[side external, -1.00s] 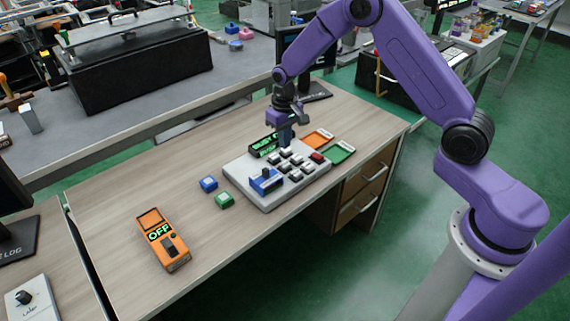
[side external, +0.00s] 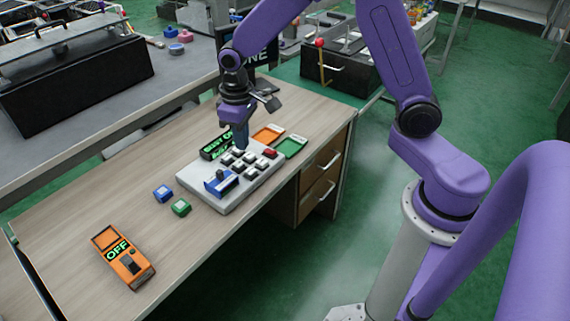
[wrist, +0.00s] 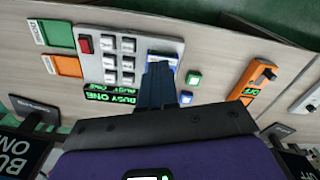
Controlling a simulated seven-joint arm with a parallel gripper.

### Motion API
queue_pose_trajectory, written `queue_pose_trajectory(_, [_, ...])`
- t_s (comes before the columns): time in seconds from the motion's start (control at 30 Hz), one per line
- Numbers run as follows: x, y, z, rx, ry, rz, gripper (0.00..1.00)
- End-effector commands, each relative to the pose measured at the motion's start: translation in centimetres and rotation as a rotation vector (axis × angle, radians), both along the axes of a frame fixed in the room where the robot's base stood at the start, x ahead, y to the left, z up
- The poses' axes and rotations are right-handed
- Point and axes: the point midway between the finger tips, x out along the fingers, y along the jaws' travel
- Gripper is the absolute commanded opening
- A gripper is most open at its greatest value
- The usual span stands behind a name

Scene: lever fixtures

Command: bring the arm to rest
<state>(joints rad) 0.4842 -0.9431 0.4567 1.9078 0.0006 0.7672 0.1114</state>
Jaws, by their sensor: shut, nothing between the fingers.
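My gripper (side external: 241,143) is shut and empty, pointing down over the back part of the grey keypad panel (side external: 228,203). I cannot tell whether its tips touch the panel. In the wrist view its dark blue fingers (wrist: 157,85) lie together and cover part of the panel (wrist: 140,40).
An orange box reading OFF (side external: 123,257) lies at the table's front left. A blue cube (side external: 163,193) and a green cube (side external: 180,207) sit left of the panel. An orange tray (side external: 268,135) and a green tray (side external: 291,147) lie beyond it. The table's left part is mostly clear.

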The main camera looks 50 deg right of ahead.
Motion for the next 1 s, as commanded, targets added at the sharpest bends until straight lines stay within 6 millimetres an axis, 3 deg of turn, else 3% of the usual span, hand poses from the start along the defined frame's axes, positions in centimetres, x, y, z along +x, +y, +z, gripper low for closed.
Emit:
queue_pose_trajectory(0.27, [-10.2, 1.3, 4.5, 0.006, -0.010, 0.263, 0.00])
queue_pose_trajectory(0.6, [-22.2, -1.5, 7.1, 0.013, -0.016, 0.577, 0.00])
queue_pose_trajectory(0.8, [-26.5, -3.6, 7.4, 0.015, -0.017, 0.707, 0.00])
queue_pose_trajectory(1.0, [-27.9, -4.5, 7.3, 0.014, -0.015, 0.752, 0.00])
